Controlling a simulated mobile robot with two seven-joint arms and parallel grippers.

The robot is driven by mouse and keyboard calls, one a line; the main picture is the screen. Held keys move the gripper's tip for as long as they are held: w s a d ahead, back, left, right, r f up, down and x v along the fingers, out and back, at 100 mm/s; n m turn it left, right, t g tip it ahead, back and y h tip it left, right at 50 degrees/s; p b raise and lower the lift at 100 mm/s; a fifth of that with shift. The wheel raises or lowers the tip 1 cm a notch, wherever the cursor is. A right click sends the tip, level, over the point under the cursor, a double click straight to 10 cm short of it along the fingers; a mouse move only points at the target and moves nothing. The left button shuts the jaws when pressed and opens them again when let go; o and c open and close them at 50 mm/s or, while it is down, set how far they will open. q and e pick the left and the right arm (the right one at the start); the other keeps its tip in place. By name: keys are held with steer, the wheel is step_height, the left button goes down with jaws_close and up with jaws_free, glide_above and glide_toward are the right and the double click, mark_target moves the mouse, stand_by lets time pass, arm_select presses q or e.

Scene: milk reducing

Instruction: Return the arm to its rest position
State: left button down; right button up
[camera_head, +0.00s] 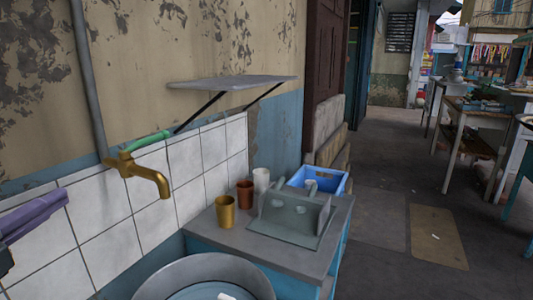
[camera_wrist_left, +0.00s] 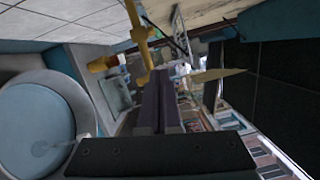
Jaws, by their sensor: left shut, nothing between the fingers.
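My left gripper (camera_head: 62,197) shows at the left edge of the head view, with its purple fingers closed together and nothing between them. It is beside the white tiled wall, left of the brass tap (camera_head: 145,178) and apart from it. In the left wrist view the closed fingers (camera_wrist_left: 158,75) point away from the camera, and the tap also shows there (camera_wrist_left: 135,40). Most of my left arm is outside the head view. My right gripper is not seen.
A round metal basin (camera_head: 205,267) stands below the tap. On the grey counter (camera_head: 270,254) are a gold cup (camera_head: 225,212), a brown cup (camera_head: 245,194), a white cup (camera_head: 261,180), a rack (camera_head: 290,222) and a blue crate (camera_head: 326,180). A shelf (camera_head: 232,82) juts from the wall. Floor is open at right.

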arm_select(q)
steer(key=s+d+f+n+g+y, duration=0.4)
steer(key=s+d+f+n+g, duration=0.3)
steer(key=n, duration=0.5)
steer(key=s+d+f+n+g+h, duration=0.1)
steer(key=s+d+n+g, duration=0.3)
steer(key=s, duration=0.6)
steer(key=s+d+f+n+g+h, duration=0.1)
steer(key=s+d+n+g, duration=0.3)
steer(key=s, duration=0.5)
step_height(320, 180, up, 35)
steer(key=p, duration=3.5)
steer(key=shift+s+a, duration=0.15)
steer(key=shift+a, duration=0.15)
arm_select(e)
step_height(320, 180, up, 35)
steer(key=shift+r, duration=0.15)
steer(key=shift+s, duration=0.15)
